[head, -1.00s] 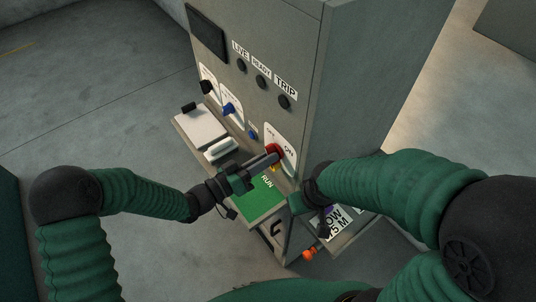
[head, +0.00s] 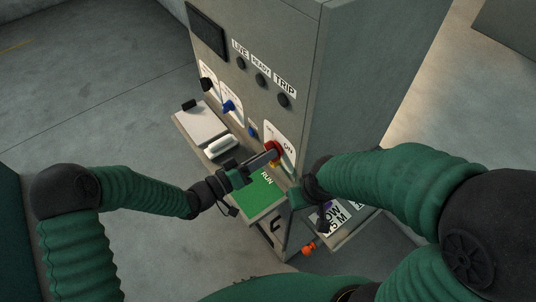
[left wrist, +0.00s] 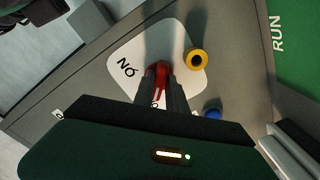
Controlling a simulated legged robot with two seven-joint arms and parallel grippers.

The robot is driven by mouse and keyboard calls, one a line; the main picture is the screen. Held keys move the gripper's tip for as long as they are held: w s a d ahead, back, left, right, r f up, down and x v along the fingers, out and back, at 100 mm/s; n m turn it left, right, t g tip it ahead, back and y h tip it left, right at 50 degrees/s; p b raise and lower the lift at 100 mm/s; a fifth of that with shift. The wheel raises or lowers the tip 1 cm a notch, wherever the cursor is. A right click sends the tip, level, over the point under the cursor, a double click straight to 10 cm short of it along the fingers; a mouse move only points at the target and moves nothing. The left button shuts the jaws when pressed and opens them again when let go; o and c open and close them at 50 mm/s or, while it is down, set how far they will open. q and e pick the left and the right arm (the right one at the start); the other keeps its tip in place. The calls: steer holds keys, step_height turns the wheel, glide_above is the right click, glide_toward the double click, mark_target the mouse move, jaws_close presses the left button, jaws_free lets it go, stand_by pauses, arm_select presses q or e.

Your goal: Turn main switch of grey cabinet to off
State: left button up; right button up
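The grey cabinet (head: 365,75) stands ahead with its switch panel facing left. Its red main switch (head: 274,147) sits on a white plate low on the panel, with ON readable at its right. In the left wrist view the red handle (left wrist: 161,69) shows between my fingertips. My left gripper (head: 268,157) is at the switch, its fingers close together on the handle. The fingers hide part of the handle and the OFF label, so its exact angle is hard to read. My right gripper (head: 322,208) is beside the cabinet's lower right; its fingers are unclear.
A blue switch (head: 229,106) and a black knob (head: 208,84) are farther left on the panel. A yellow ring (left wrist: 197,60) sits close beside the red handle. A ledge with a white pad (head: 201,128) and a green RUN plate (head: 259,196) lies below.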

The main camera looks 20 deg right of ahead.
arm_select(q)
steer(key=o, duration=0.4)
steer(key=shift+w+a, duration=0.1)
steer(key=shift+a, duration=0.3)
arm_select(e)
steer(key=shift+w+a, duration=0.1)
steer(key=shift+a, duration=0.4)
steer(key=shift+d, duration=0.15)
